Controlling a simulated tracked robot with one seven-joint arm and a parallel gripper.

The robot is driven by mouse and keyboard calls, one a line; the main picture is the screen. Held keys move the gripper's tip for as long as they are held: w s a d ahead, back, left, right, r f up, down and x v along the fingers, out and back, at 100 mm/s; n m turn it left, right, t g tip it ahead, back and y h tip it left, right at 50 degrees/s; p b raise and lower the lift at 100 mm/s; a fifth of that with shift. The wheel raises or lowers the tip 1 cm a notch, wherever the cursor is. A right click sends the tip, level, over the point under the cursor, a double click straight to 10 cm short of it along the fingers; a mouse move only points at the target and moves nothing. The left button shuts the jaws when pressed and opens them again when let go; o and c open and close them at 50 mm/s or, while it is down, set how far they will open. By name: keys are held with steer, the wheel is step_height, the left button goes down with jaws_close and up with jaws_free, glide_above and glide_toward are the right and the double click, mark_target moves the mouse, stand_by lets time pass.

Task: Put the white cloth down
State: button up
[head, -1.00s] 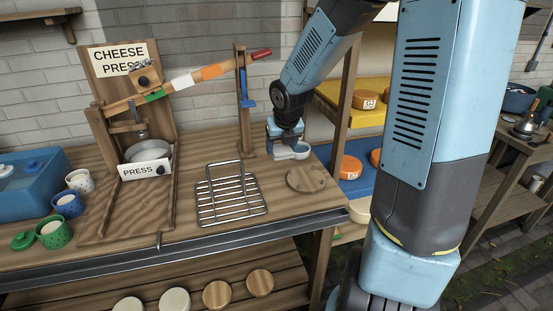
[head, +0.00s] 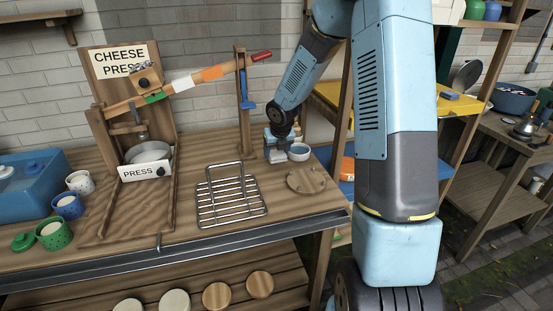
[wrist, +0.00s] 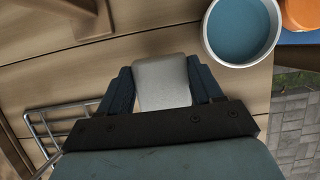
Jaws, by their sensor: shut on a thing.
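My gripper (wrist: 160,90) is shut on the white cloth (wrist: 162,82), a pale folded piece between the two dark fingers in the wrist view. In the head view my gripper (head: 278,158) is low over the back right of the wooden worktop (head: 225,150), just left of a small white bowl with a blue inside (head: 299,152). The bowl also shows at the upper right in the wrist view (wrist: 242,30). The cloth is small and mostly hidden by my gripper in the head view. I cannot tell whether the cloth touches the worktop.
A wire rack (head: 230,197) and a round wooden board (head: 306,180) are in front of my gripper. A wooden post (head: 243,105) and the cheese press (head: 140,150) stand to the left. Cups (head: 68,205) and a blue tub (head: 30,183) are at far left.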

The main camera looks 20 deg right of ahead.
mark_target(277, 153)
steer(key=shift+w+f, duration=0.2)
steer(key=shift+f, duration=1.65)
steer(key=o, duration=1)
